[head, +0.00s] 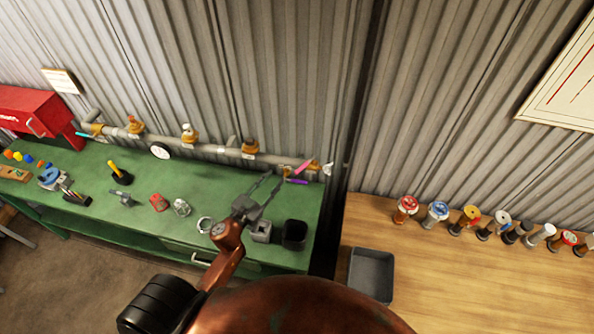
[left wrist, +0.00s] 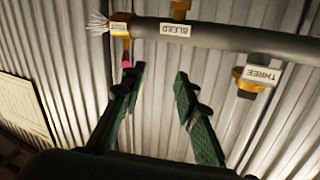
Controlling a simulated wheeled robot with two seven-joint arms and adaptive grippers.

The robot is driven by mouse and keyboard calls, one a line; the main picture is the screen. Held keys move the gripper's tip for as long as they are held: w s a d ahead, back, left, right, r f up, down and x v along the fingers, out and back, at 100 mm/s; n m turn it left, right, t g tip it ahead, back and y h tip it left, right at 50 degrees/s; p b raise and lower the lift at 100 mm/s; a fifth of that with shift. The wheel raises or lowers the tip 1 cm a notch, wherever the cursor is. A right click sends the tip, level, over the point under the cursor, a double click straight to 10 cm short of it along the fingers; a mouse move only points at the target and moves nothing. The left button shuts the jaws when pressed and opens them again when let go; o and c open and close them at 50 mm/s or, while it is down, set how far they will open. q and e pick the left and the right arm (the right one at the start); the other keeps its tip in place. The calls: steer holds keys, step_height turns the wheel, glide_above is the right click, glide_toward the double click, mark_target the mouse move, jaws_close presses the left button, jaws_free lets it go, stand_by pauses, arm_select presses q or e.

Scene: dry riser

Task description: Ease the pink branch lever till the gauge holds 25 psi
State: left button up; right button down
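The pink lever (head: 303,166) sits at the right end of the grey pipe (head: 205,148), on an orange valve fitting. In the left wrist view the pink lever (left wrist: 126,60) hangs just beyond the tip of the left-hand finger; I cannot tell if they touch. My left gripper (head: 275,178) is open, also in the left wrist view (left wrist: 152,84), with nothing between its fingers. A white spray (left wrist: 97,22) shows at the pipe end. The round white gauge (head: 160,151) is on the pipe's left half; its reading is too small to tell. My right gripper is not in view.
Labels on the pipe read BLEED (left wrist: 176,29) and THREE (left wrist: 262,74), upside down. A purple handle (head: 297,182) lies just below the pink lever. The green bench (head: 200,180) holds tools and a black bin (head: 294,235). A wooden table (head: 450,270) stands at right.

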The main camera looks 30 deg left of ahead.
mark_target(298, 170)
arm_select(q)
steer(key=w+d+h, duration=0.1)
steer(key=w+d, duration=0.1)
steer(key=w+d+m+h+p, duration=0.1)
steer(key=w+d, duration=0.1)
steer(key=w, duration=0.1)
steer(key=w+d+m+h, duration=0.1)
steer(key=w+d, duration=0.1)
steer(key=shift+w+d+r+g+h+p, duration=0.1)
steer(key=shift+w+g+h+p, duration=0.2)
steer(key=shift+w, duration=0.05)
steer(key=shift+c, duration=0.6)
jaws_close()
